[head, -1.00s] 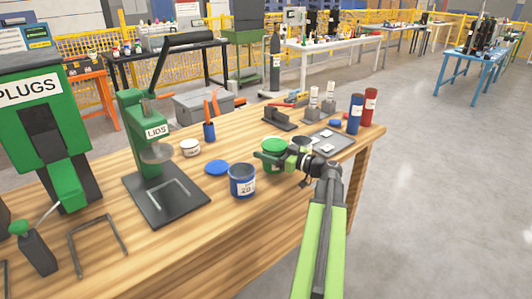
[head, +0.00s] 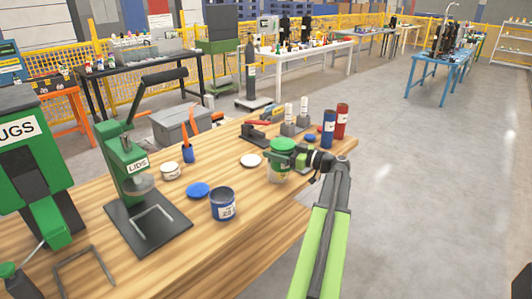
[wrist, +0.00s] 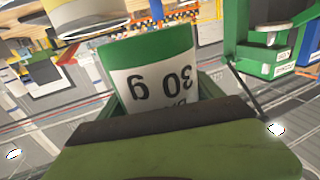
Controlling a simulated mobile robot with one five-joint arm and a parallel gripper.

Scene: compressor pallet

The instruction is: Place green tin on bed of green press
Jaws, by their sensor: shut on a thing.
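The green tin (head: 278,172) has a green top and a white label and sits between the jaws of my gripper (head: 290,160). The wrist view shows the tin (wrist: 150,60) close up, its label reading upside down, with the gripper shut on it. It appears to be held over the right part of the bench; contact with the top is unclear. The green press (head: 118,150), marked LIDS, stands to the left. Its dark flat bed (head: 165,235) carries a U-shaped guide (head: 153,217) and no tin. The gripper is well to the right of it.
Between tin and press are an open blue tin (head: 222,205), a blue lid (head: 198,190), a small white tin (head: 169,171) and a blue cup of tools (head: 188,154). A white disc (head: 251,160) lies near the gripper. Blue and red cylinders (head: 341,122) stand behind it.

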